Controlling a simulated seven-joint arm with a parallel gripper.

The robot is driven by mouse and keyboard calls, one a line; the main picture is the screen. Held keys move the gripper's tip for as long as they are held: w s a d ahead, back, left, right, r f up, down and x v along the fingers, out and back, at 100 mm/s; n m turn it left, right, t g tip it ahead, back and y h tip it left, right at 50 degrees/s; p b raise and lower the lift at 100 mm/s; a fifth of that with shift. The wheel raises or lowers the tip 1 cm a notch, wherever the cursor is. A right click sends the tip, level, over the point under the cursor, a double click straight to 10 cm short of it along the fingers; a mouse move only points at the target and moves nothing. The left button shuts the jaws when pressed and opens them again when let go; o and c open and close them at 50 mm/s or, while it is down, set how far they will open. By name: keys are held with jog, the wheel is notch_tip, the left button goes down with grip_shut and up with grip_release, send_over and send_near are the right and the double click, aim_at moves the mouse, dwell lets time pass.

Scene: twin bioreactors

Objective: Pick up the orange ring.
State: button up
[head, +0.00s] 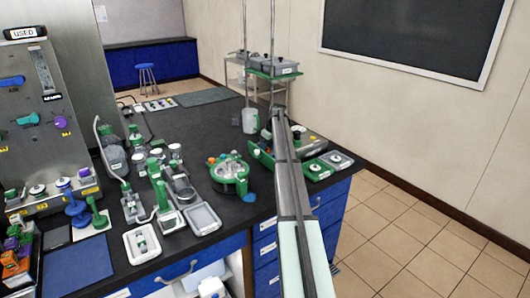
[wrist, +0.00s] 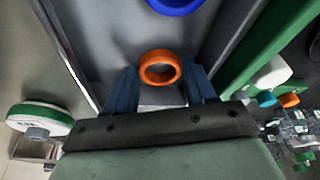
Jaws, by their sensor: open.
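The orange ring (wrist: 160,67) shows in the wrist view, near the middle, in front of a grey surface. My gripper (wrist: 162,86) is open, with one blue finger at the left of the ring and one at its right. The ring appears between the fingertips, with no clear sign that they press on it. Its lower edge is close to a pale block between the fingers. In the head view my arm reaches to the far right end of the bench, and I cannot make out the ring there.
A blue ring (wrist: 175,4) is partly in view at the top of the wrist view. A green edge (wrist: 262,48) runs along the right. In the head view, green-and-grey equipment (head: 275,68) stands near my arm's end. The dark bench (head: 195,122) has clear room in its middle.

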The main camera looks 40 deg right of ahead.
jog(key=c, duration=0.7)
jog(key=shift+r, duration=0.1)
